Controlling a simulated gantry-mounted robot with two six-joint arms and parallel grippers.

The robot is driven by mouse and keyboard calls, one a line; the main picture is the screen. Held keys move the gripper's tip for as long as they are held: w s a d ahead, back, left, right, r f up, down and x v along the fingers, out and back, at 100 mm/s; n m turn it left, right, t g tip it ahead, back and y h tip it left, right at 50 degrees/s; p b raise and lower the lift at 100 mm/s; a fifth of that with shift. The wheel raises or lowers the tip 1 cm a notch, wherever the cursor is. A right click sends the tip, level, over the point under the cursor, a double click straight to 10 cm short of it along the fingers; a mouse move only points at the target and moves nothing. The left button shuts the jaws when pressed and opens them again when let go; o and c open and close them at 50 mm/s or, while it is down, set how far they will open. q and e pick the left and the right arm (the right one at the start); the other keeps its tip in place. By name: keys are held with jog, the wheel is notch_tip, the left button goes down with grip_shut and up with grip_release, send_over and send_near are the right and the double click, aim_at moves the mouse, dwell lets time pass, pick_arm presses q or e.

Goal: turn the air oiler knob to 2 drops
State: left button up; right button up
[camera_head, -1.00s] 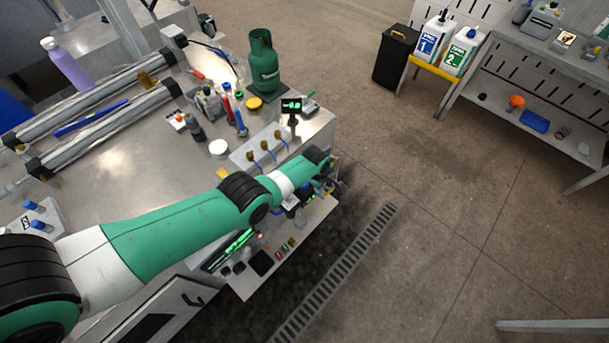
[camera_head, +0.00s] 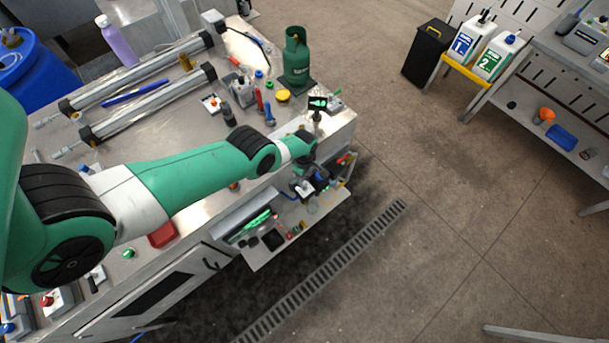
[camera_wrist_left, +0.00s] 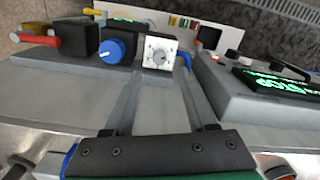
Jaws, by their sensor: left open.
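In the left wrist view a small white square plate with a round pale dial knob (camera_wrist_left: 160,54) faces me; I take it for the oiler knob, but its marks are too small to read. A blue knob (camera_wrist_left: 115,50) on a black body sits just left of it. My left gripper (camera_wrist_left: 159,78) is open and empty, its two grey fingers pointing toward the white plate, apart from each other. Whether the tips touch the knob I cannot tell. In the head view my left wrist is over the bench's front edge, above the small fittings (camera_head: 303,188); its fingertips are hidden. My right gripper is not in view.
A red-handled part (camera_wrist_left: 38,39) lies left of the blue knob. A box with a green lit display (camera_wrist_left: 275,82) stands at the right. A green gas bottle (camera_head: 296,56) and small tools stand on the bench behind. Open floor lies to the right of the bench.

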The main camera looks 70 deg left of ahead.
aim_at(305, 186)
pick_arm(q)
notch_tip(305, 186, down, 7)
jog(key=b, duration=0.5)
jog(key=shift+f, duration=0.1)
grip_shut()
